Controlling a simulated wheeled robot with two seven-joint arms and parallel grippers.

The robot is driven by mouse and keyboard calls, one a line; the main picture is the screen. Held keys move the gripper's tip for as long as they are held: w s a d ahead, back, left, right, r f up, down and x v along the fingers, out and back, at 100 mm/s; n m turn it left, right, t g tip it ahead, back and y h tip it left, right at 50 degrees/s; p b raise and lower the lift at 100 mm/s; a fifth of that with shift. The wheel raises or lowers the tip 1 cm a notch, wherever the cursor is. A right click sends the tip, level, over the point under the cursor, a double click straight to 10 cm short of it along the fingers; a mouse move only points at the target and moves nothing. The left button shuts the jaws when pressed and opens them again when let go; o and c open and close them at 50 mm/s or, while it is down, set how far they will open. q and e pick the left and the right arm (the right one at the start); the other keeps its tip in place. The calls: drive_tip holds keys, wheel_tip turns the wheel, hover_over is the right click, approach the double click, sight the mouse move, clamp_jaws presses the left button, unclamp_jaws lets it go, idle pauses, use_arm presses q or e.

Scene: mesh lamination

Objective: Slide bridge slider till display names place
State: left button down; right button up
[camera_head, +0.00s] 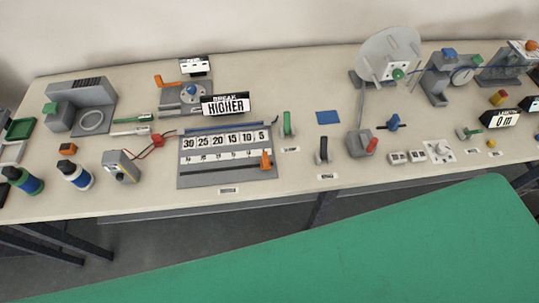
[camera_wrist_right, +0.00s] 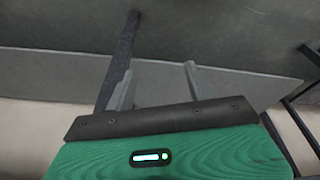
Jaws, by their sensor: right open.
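The grey bridge board (camera_head: 200,172) lies on the beige table, with a scale of 30, 25, 20, 15, 10 and 5 from left to right. The orange bridge slider (camera_head: 265,161) stands at the right end of its dark slot, under the 5. Neither gripper shows in the head view, and the wrist view shows no slider.
A yellow-grey meter (camera_head: 119,166) with a red clip (camera_head: 158,140) stands left of the board. A green upright handle (camera_head: 288,124) and a dark one (camera_head: 322,150) stand to its right. A green surface (camera_head: 330,255) fills the front. The table strip before the board is mostly clear.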

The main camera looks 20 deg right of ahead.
drive_tip(key=w+a+r+n+t+y, duration=0.1)
drive_tip(key=w+a+r, duration=0.25)
drive_tip(key=r, duration=0.85)
drive_tip(key=w+a+r+n+t+y, duration=0.15)
drive_tip(key=w+r, duration=0.25)
drive_tip(key=r, duration=0.7)
drive_tip(key=w+a+r+n+g+y+p, duration=0.15)
drive_tip(key=w+a+r+n+y, duration=0.3)
drive_tip(key=a+r+n, duration=0.85)
drive_tip(key=m+g+h, duration=0.1)
drive_tip(key=g+h, duration=0.2)
approach(267, 156)
drive_tip(key=p+x, duration=0.3)
drive_tip(key=x, duration=0.8)
drive_tip(key=shift+w+f+p, duration=0.1)
drive_tip(key=shift+f+p, duration=0.05)
drive_tip(key=shift+p, duration=0.25)
